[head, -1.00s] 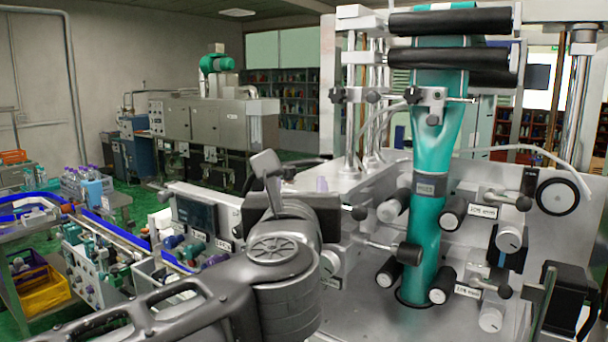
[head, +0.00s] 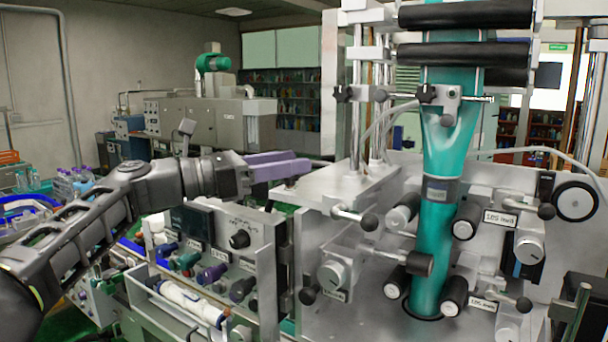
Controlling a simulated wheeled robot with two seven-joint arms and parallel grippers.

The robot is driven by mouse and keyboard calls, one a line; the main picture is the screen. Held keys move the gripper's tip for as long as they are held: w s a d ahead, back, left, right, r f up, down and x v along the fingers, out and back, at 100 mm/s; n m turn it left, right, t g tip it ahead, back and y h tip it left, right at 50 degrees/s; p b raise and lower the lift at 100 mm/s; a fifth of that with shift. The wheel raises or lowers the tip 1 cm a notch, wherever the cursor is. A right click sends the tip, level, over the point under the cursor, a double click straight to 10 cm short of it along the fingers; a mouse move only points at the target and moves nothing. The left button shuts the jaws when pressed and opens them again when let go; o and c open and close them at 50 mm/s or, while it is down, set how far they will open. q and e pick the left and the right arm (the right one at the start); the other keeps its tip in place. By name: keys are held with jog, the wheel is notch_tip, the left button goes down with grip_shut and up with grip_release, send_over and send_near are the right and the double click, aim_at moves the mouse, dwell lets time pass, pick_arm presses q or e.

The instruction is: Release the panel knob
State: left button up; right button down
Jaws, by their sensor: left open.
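The control panel (head: 262,222) is a grey upright plate left of the machine. A black round knob (head: 240,239) sits on its upper part below small lettering. My left gripper (head: 300,163) has purple fingers and is open, with nothing seen between them. It is above and to the right of the black knob in the picture, apart from it. Nothing covers the knob. Lower on the panel is a row of coloured knobs, with a purple one (head: 212,274) among them. My right gripper is not in view.
The sleeve machine stands at the right, with a teal sleeve (head: 434,245), black rollers (head: 465,15) and several clamp levers and dials. A dark screen (head: 192,222) is left of the black knob. A white cylinder (head: 190,300) lies below the panel.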

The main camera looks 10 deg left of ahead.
aim_at(307, 188)
pick_arm(q)
jog(key=a+g, duration=0.1)
jog(key=s+a+f+m, duration=0.1)
jog(key=s+a+f+g, duration=0.1)
jog(key=shift+s+a+f+m+g+h, duration=0.15)
jog(key=shift+a+m+g+h, duration=0.15)
jog(key=shift+a, duration=0.05)
jog(key=shift+d, duration=0.1)
jog(key=p+x, duration=0.2)
jog(key=x, duration=0.5)
jog(key=shift+d, duration=0.35)
grip_shut()
